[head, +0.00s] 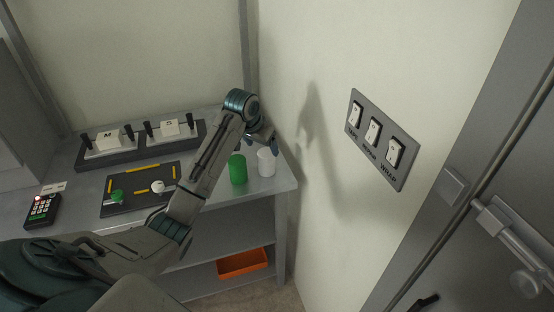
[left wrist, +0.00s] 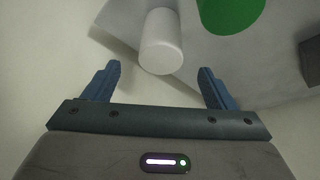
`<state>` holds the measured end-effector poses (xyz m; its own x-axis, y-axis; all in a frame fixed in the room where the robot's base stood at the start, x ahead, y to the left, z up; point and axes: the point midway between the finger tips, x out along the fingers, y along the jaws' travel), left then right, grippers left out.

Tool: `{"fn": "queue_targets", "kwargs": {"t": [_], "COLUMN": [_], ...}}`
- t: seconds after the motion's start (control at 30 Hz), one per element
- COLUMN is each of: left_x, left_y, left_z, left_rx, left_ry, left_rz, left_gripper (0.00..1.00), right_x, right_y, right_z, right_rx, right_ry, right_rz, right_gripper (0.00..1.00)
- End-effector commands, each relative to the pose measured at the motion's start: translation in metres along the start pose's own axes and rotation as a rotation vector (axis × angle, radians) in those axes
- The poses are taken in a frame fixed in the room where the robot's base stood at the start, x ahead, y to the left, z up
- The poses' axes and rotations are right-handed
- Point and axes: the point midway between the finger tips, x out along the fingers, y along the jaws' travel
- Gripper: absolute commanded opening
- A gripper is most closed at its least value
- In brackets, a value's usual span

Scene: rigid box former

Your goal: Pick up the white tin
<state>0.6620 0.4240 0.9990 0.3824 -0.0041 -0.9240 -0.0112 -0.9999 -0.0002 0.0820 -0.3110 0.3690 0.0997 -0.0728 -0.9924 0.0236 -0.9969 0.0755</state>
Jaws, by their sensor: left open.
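The white tin (head: 266,163) stands upright on the grey table near its right edge, close to the wall. In the left wrist view the white tin (left wrist: 161,42) lies ahead of and between the open fingers. My left gripper (head: 262,138) is above the white tin in the head view, and its fingers (left wrist: 160,85) are open with nothing between their tips. Whether the fingers overlap the tin's height is hard to tell. The green tin (head: 238,169) stands just left of the white tin, and it shows in the left wrist view (left wrist: 230,12). My right gripper is not in view.
A dark tray (head: 140,204) with small parts and a keypad (head: 42,209) are on the table's left. A rack marked M and S (head: 140,147) stands behind. The wall with a switch panel (head: 378,137) is close on the right. An orange bin (head: 242,263) sits below.

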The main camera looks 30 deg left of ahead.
Motion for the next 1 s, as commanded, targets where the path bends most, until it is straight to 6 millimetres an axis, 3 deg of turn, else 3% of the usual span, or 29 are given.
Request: {"fn": "queue_targets", "kwargs": {"t": [0.2,0.43,0.7,1.0], "left_x": [0.033,0.050,0.088,0.094], "left_y": [0.001,0.000,0.000,0.000], "left_z": [0.001,0.002,0.006,0.006], "left_rx": [0.000,0.000,0.000,0.002], "left_ry": [-0.003,-0.004,-0.003,0.000], "left_rz": [0.003,0.001,0.001,0.000], "left_gripper": [0.79,0.79,0.79,0.79], "right_x": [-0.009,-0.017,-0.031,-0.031], "right_y": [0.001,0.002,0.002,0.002], "right_z": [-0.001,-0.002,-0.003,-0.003], "right_rx": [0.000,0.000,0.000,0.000], "right_ry": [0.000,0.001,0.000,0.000], "right_rz": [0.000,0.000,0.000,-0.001], "right_gripper": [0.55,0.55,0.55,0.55]}}
